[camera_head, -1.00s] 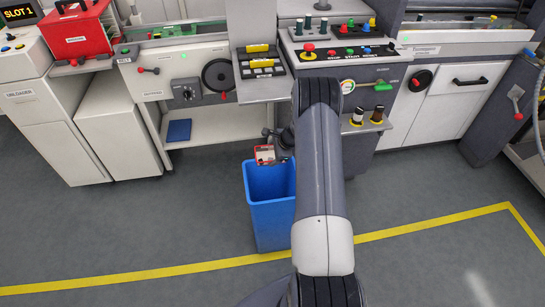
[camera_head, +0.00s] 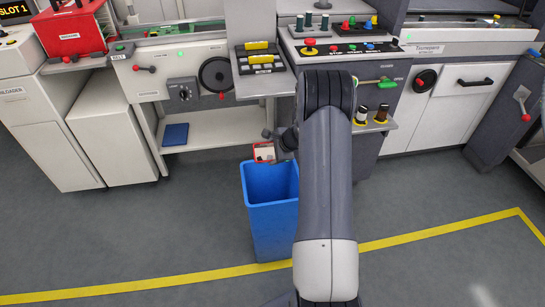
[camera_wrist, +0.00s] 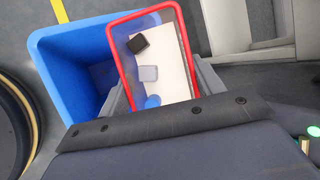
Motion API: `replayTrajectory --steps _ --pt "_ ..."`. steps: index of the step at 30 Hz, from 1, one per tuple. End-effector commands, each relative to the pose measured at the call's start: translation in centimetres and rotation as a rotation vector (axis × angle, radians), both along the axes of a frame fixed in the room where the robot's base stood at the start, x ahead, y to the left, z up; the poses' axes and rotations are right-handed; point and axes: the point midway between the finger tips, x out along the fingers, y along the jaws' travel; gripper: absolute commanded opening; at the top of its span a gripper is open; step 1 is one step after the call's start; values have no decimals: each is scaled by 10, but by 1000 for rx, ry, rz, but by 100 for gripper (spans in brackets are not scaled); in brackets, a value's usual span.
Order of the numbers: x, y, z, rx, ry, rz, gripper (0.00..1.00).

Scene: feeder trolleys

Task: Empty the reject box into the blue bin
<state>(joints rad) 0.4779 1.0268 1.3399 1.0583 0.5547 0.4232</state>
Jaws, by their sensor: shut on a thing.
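The blue bin (camera_head: 270,215) stands upright on the floor in front of the machine, with its top open; its rim and inside also show in the wrist view (camera_wrist: 75,75). My gripper (camera_wrist: 160,100) is shut on the reject box (camera_head: 264,152). In the wrist view the reject box (camera_wrist: 187,50) has a red rim and a pale inside with a black piece, a grey piece and a blue round piece in it. The box is at the bin's back edge in the head view and partly overlaps the bin opening in the wrist view. The fingertips are partly hidden.
A machine with a control panel (camera_head: 345,47) and a low shelf (camera_head: 210,128) stands behind the bin. A blue item (camera_head: 175,134) lies on that shelf. Two bottles stand on a small ledge at the right (camera_head: 374,124). The floor around the bin is clear, with a yellow line (camera_head: 150,281).

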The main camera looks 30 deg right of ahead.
Motion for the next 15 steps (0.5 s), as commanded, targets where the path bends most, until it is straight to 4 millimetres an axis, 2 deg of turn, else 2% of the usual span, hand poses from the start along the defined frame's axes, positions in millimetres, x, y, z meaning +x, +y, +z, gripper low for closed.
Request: replayTrajectory --steps 15 --pt "-2 1 -3 -26 -79 -1 27"
